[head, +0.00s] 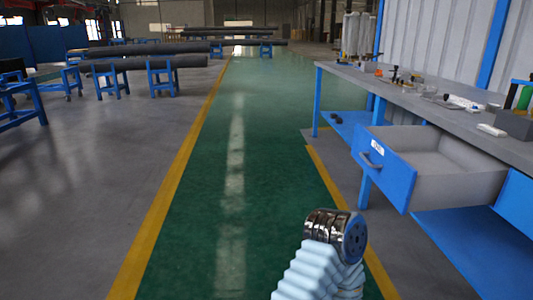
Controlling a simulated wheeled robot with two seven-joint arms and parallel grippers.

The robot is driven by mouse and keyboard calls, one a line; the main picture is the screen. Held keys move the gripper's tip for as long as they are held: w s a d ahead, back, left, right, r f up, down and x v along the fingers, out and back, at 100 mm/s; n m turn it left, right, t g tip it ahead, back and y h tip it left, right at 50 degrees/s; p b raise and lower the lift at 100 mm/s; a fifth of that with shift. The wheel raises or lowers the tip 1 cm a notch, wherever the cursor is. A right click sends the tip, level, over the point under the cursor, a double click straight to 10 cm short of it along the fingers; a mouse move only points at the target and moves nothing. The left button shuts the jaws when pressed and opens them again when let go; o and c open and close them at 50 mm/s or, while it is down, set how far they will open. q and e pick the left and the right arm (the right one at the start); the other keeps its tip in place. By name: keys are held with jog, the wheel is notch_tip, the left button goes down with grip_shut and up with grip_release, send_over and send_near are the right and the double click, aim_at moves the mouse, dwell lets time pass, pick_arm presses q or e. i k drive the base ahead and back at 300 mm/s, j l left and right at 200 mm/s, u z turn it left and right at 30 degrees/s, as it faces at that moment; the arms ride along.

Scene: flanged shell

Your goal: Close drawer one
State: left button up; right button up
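Drawer one, as I take it, is the open drawer (398,185) at the right in the head view. My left arm is not in view.
Small tools and parts lie on the bench top, with a blue shelf (470,240) below. A green walkway (235,150) with yellow edge lines runs clear ahead. Blue stands (163,76) with long dark pipes (150,62) are at the far left.

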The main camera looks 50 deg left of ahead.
aim_at(428, 168)
jog(key=i+l+u, duration=0.1)
jog(key=i+u, duration=0.15)
jog(key=u, duration=0.25)
jog(key=i+l+u, duration=0.2)
jog(key=u, duration=0.25)
jog(key=i+l+u, duration=0.15)
jog(key=u, duration=0.35)
jog(key=l, duration=0.1)
